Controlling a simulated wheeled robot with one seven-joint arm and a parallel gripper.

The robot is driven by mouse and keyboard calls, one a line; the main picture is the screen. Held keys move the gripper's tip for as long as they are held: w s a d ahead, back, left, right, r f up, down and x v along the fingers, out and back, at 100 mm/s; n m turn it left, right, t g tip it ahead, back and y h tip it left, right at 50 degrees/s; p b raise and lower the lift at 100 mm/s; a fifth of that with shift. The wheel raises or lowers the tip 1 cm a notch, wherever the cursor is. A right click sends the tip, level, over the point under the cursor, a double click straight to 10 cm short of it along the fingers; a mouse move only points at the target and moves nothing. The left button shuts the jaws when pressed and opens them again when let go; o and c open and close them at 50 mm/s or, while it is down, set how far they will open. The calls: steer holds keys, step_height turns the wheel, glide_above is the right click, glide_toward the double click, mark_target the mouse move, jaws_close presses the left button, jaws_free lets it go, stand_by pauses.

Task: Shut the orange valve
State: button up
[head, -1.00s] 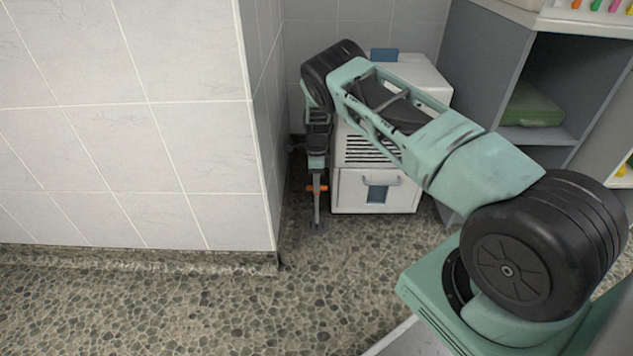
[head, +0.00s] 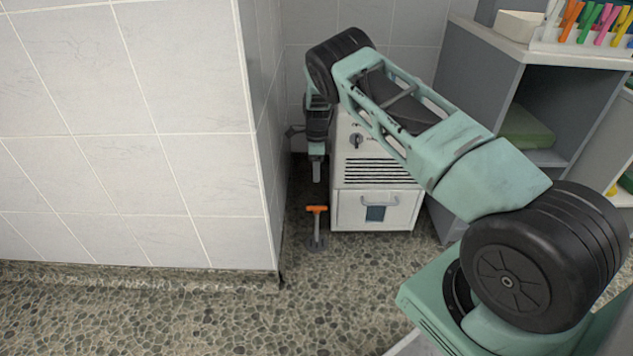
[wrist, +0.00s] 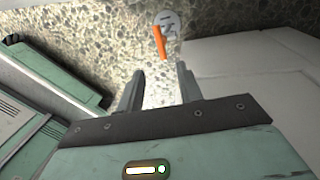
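The orange valve handle (head: 317,209) is a short bar on top of a grey stem, low near the floor between the tiled wall corner and the white cabinet. My gripper (head: 317,172) points down above it, with a visible gap in the head view. In the wrist view, my gripper (wrist: 160,68) has its two fingers apart with nothing between them. The orange handle (wrist: 159,42) shows there just beyond the fingertips, beside a round grey plate (wrist: 168,21) with dark markings. The fingers do not touch the handle.
The tiled wall corner (head: 262,200) stands close to the left of the valve. The white cabinet (head: 400,212), with a vent, knob and drawer, stands close to the right. Grey shelving (head: 480,110) is further right. The pebbled floor (head: 200,315) in front is clear.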

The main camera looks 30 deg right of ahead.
steer(key=r, duration=0.1)
steer(key=r+p, duration=0.1)
steer(key=r, duration=0.3)
steer(key=shift+w+d+r, duration=0.1)
steer(key=shift+w+d, duration=0.25)
steer(key=shift+w, duration=0.05)
